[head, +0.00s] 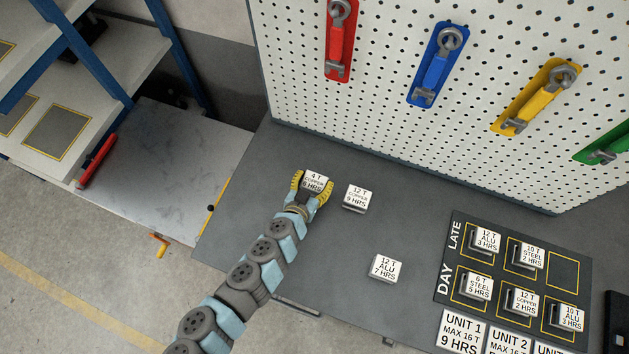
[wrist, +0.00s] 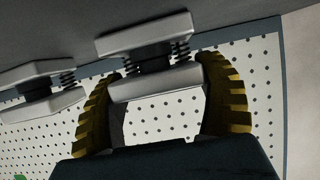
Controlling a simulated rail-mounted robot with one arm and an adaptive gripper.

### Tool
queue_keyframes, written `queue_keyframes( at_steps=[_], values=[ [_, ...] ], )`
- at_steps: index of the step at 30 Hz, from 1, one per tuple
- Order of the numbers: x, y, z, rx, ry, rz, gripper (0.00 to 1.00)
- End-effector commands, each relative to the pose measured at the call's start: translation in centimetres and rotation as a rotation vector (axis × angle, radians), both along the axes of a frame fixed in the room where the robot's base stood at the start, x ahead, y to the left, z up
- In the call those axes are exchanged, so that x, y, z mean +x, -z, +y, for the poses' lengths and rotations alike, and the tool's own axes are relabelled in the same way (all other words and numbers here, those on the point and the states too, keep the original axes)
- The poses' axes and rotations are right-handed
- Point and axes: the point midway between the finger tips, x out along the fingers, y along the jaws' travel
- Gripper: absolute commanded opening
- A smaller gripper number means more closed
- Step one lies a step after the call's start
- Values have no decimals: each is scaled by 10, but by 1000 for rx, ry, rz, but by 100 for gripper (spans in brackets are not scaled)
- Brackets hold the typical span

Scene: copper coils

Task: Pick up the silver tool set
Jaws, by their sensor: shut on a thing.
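The silver tool set in the grip is a silver block (head: 315,181) labelled 4 T COPPER 8 HRS. In the wrist view this silver tool set (wrist: 155,83) shows as two silver plates with dark coils between them. My gripper (head: 312,186) has its yellow ridged fingers on both sides of the block and is shut on it. In the wrist view my gripper (wrist: 163,100) reaches the lower plate. The block is at the grey table top, and I cannot tell whether it is lifted clear.
A similar block, 12 T COPPER 9 HRS (head: 356,196), stands close on the right. A 12 T ALU block (head: 386,267) stands nearer the front. A dark board (head: 449,270) with several blocks lies right. A pegboard (head: 385,110) with coloured tools rises behind.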

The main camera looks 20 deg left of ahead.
Motion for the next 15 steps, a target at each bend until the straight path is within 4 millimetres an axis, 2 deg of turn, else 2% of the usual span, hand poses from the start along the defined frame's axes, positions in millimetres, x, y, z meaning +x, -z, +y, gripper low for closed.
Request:
queue_keyframes(
  at_steps=[5,9,15],
  values=[
    [1,-13,1,3,1,-3,33],
    [0,-31,0,2,2,-2,33],
    [-17,-53,-10,-1,2,0,33]
  ],
)
